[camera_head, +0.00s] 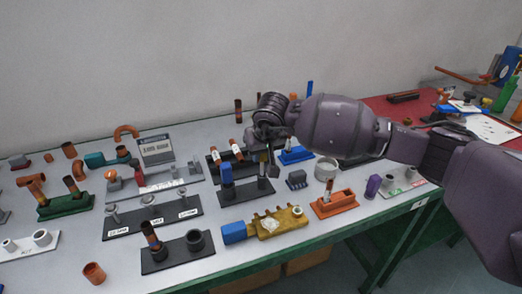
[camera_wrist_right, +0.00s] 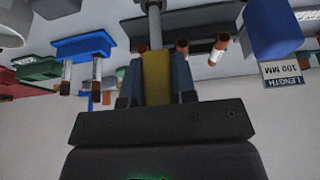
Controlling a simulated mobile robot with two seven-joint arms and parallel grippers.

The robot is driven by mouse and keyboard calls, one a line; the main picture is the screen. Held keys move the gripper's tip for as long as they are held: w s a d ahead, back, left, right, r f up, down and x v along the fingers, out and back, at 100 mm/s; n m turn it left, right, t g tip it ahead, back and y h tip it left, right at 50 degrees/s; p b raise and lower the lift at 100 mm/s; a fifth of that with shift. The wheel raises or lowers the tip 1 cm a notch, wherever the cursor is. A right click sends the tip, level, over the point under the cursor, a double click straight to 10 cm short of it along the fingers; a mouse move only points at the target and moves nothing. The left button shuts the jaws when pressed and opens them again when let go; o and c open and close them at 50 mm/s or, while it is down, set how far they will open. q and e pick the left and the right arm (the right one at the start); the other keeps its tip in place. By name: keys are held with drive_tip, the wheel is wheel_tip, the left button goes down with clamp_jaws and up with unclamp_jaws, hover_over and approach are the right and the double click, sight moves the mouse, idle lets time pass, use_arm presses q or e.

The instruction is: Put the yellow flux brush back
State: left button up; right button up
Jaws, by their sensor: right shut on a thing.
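My right gripper (camera_head: 268,148) points down over the table, above the right part of a black holder (camera_head: 246,195). It is shut on the yellow flux brush (camera_wrist_right: 157,78), whose yellow handle sits between the fingers in the right wrist view. The brush's grey shaft (camera_wrist_right: 155,25) extends from the fingers towards the black holder. I cannot tell whether the shaft's end is inside the holder's socket or just in front of it. A blue block-topped piece (camera_head: 226,173) stands at the holder's left end. My left gripper is not in view.
Black racks (camera_head: 155,222) crowd the left.

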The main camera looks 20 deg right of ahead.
drive_tip(key=shift+f+b, duration=0.45)
drive_tip(key=shift+f, duration=0.85)
drive_tip(key=o, duration=0.9)
